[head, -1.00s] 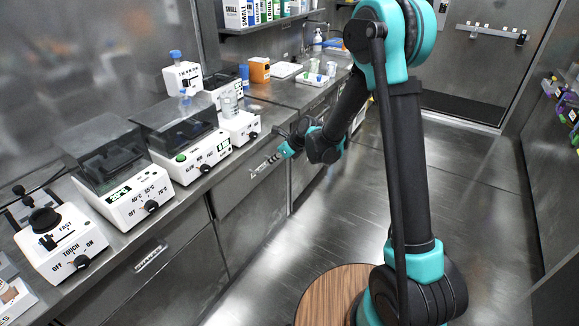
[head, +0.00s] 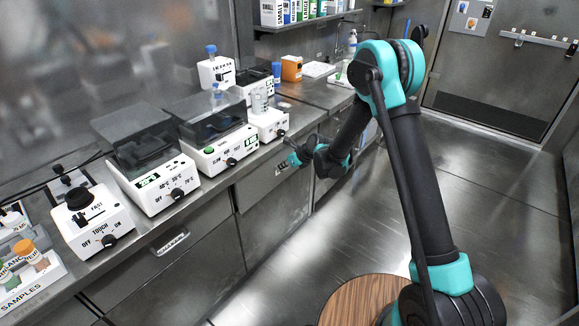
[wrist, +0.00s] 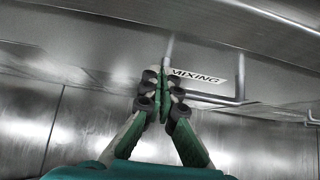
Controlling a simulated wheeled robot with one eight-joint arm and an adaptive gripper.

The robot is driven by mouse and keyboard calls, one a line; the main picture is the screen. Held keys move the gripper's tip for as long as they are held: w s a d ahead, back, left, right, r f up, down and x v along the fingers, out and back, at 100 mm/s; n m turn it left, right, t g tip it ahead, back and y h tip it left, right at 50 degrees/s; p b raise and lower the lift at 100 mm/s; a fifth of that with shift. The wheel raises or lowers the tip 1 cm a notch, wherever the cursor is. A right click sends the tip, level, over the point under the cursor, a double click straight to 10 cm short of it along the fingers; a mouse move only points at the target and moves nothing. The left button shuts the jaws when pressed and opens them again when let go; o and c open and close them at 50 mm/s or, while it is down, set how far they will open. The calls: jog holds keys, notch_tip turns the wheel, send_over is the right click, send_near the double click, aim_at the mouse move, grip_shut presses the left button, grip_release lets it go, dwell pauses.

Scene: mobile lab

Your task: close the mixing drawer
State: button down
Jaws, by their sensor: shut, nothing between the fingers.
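The mixing drawer (wrist: 120,55) shows in the wrist view as a grey metal front with a white MIXING label (wrist: 197,77) and a bar handle (wrist: 240,88). My gripper (wrist: 161,82) is shut and empty, with its green and black fingertips just left of the label, in front of the drawer. I cannot tell whether they touch it. In the head view the drawer front (head: 262,184) is below the counter, and my gripper (head: 291,150) is close to it, its fingertips hard to make out. How far the drawer stands out is unclear.
Several white lab devices (head: 152,188) stand along the counter (head: 210,187) above the drawers. Another labelled drawer handle (head: 170,243) is nearer, at lower left. The metal floor (head: 440,190) to the right is clear.

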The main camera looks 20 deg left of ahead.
aim_at(273, 158)
jog(key=shift+w+a, duration=0.25)
jog(key=shift+a, duration=0.25)
jog(key=shift+w+a, duration=0.2)
jog(key=shift+a, duration=0.25)
jog(key=a, duration=0.1)
jog(key=w+a, duration=0.1)
jog(key=a, duration=0.1)
jog(key=shift+w+a, duration=0.2)
jog(key=shift+a, duration=0.05)
jog(key=shift+r, duration=0.1)
jog(key=shift+w+a, duration=0.1)
